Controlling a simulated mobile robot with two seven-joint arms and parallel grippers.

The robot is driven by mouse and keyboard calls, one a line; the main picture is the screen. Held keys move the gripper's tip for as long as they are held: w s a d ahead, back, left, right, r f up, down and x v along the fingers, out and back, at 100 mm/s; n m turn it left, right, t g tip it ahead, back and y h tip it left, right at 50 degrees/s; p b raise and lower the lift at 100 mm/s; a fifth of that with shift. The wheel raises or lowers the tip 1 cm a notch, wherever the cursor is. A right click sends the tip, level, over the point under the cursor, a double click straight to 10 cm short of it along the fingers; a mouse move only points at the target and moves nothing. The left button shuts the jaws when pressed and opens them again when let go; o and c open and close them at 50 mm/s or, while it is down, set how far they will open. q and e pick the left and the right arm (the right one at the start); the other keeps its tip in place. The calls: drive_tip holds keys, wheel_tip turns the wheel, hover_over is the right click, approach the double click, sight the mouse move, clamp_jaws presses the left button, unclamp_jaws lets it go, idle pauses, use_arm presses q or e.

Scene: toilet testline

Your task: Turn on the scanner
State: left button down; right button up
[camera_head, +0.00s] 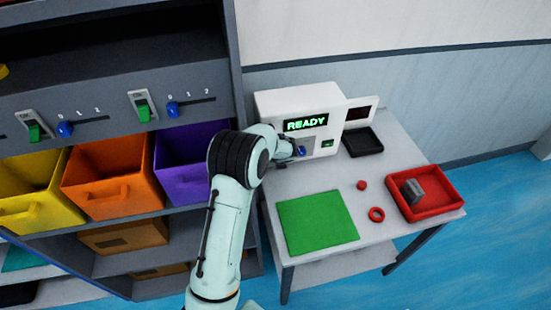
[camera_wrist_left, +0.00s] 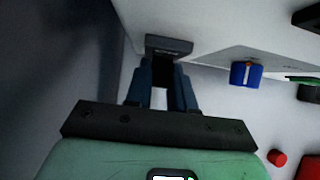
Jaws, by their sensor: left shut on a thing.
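The scanner (camera_head: 272,101) is a white box at the back of the table, and its screen (camera_head: 306,123) shows READY in lit green letters. My left gripper (camera_head: 294,147) is at the scanner's front, left of the blue knob (camera_head: 302,151). In the left wrist view my left gripper (camera_wrist_left: 165,72) has its fingers shut on a dark grey part (camera_wrist_left: 168,45) on the white scanner face. The blue knob (camera_wrist_left: 245,74) is to the right, apart from the fingers. The fingers are mostly hidden in the head view. My right gripper is not in view.
The table (camera_head: 345,185) holds a green mat (camera_head: 317,221), a red tray (camera_head: 445,205) with a grey object, a red ring, a small red piece and a black tray (camera_head: 362,142). A dark shelf with yellow, orange (camera_head: 110,180) and purple bins stands close on the left.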

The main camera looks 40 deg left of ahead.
use_arm(q)
drive_tip(key=shift+w+r, duration=0.1)
drive_tip(key=shift+r, duration=0.05)
drive_tip(key=c, duration=1)
unclamp_jaws()
drive_tip(key=shift+o, duration=0.2)
drive_tip(key=v, duration=1.3)
drive_tip(key=shift+r, duration=0.1)
drive_tip(key=shift+d, duration=0.1)
